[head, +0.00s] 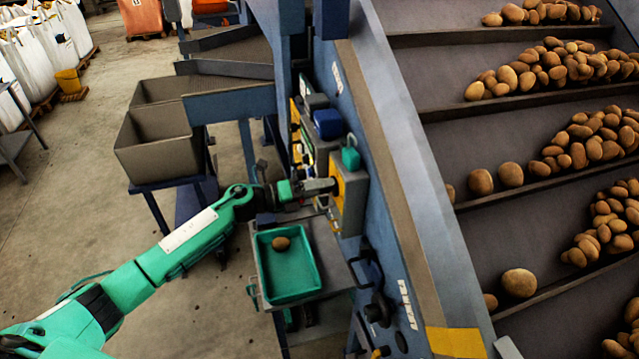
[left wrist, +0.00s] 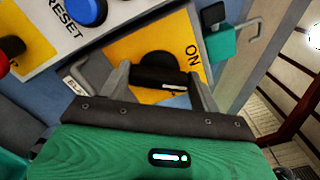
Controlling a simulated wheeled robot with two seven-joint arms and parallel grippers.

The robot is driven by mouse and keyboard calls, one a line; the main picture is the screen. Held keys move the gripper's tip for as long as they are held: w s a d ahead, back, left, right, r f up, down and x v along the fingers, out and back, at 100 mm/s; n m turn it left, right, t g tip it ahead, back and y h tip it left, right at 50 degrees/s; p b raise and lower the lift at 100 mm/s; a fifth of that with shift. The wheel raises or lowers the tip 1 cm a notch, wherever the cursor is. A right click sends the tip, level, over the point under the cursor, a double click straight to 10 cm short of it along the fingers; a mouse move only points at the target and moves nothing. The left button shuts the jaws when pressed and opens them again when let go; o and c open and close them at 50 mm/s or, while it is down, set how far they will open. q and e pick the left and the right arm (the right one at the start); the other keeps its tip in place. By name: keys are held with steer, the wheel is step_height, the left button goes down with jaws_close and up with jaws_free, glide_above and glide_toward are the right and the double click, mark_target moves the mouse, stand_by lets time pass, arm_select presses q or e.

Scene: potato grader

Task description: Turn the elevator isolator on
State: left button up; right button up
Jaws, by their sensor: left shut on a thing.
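The elevator isolator is a grey box with a yellow face (head: 338,192) on the side of the blue machine frame. In the left wrist view its yellow plate (left wrist: 120,48) carries a black rotary handle (left wrist: 158,62) with a white mark, and the word ON is printed at the plate's upper right. My left gripper (head: 328,187) reaches the isolator from the left. In the left wrist view its two grey fingers (left wrist: 160,80) are shut on the handle, one on each side. They cover part of the handle, so its exact angle is hard to tell. My right gripper is not in view.
A green padlock (left wrist: 221,41) with a grey shackle is close beside the isolator. A blue RESET button (left wrist: 88,12) is on a neighbouring panel. Below my gripper stands a green tray (head: 290,282) holding one potato. The potato conveyor (head: 450,90) fills the right side.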

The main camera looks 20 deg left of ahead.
arm_select(q)
steer(key=shift+w+n+p, duration=0.1)
steer(key=shift+n+p, duration=1.5)
steer(key=shift+n, duration=1.8)
steer(key=shift+f, duration=0.1)
steer(key=o, duration=1)
steer(key=shift+b+v, duration=2.35)
steer(key=shift+v, duration=4.65)
